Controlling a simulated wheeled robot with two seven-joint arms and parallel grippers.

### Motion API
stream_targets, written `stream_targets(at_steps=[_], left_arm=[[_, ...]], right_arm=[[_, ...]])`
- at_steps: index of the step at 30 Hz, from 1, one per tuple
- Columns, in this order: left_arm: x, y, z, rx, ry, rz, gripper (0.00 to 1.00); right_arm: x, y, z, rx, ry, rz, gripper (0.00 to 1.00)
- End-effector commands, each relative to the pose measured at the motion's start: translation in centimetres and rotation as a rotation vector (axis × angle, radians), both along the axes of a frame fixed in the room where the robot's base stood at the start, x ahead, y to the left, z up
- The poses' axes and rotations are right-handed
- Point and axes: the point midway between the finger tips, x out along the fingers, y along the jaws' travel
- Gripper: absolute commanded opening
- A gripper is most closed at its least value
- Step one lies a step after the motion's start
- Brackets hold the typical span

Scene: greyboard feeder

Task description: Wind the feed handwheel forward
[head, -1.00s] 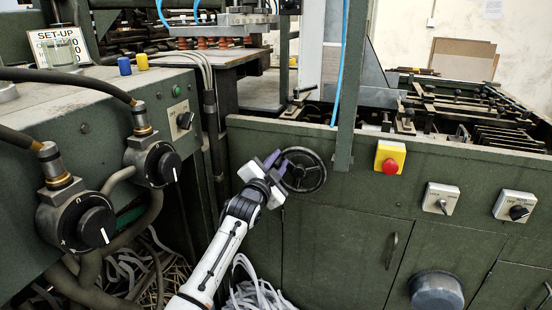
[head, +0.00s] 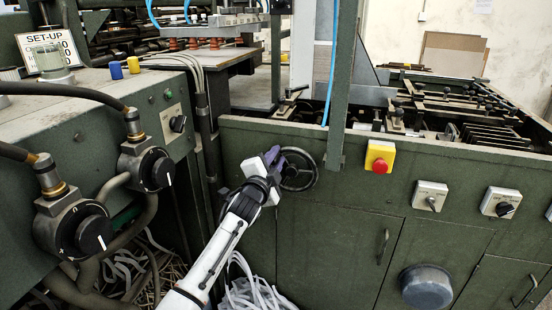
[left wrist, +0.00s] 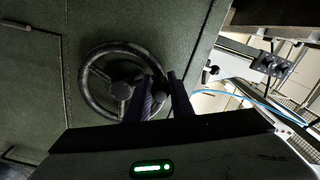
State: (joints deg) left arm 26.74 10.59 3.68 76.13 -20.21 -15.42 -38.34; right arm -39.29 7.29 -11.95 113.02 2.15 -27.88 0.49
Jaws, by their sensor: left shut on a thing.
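The feed handwheel (head: 312,172) is a dark spoked wheel on the green machine front, near the middle of the head view. It also shows in the left wrist view (left wrist: 88,87), with its hub and rim clear on the left side. My left gripper (head: 279,159) is at the wheel's upper left rim in the head view. In the left wrist view its two dark fingers (left wrist: 161,88) straddle the rim on the wheel's right side, and they are shut on it. The fingers partly cover the rim there. My right gripper is in neither view.
A red stop button on a yellow box (head: 380,157) and grey switch plates (head: 429,196) sit right of the wheel. A green post (head: 341,90) rises close beside it. A console with hoses and dials (head: 90,232) stands at left. White strips (head: 255,295) lie below.

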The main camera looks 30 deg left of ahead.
Motion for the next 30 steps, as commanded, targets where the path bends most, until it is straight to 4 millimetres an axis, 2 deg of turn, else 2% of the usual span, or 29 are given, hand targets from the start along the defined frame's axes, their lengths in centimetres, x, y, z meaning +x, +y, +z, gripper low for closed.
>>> stream_targets(at_steps=[2,3,5,17,20,30], left_arm=[[-0.1,0.5,0.2,0.008,-0.002,0.007,0.00],[-0.1,0.5,0.2,0.007,-0.002,0.007,0.27],[-0.1,0.4,0.2,0.005,-0.001,0.007,0.37],[-0.5,0.0,0.1,0.001,-0.001,0.003,0.37],[-1.6,-0.2,0.0,0.002,0.000,0.002,0.37],[-7.5,-1.6,0.1,0.002,-0.001,0.003,0.37]], right_arm=[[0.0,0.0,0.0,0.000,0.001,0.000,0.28],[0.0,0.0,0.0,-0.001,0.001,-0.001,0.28],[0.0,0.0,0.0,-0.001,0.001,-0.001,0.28],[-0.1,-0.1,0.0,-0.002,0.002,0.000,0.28],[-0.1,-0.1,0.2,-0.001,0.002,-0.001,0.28],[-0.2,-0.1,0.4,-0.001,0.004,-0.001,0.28]])
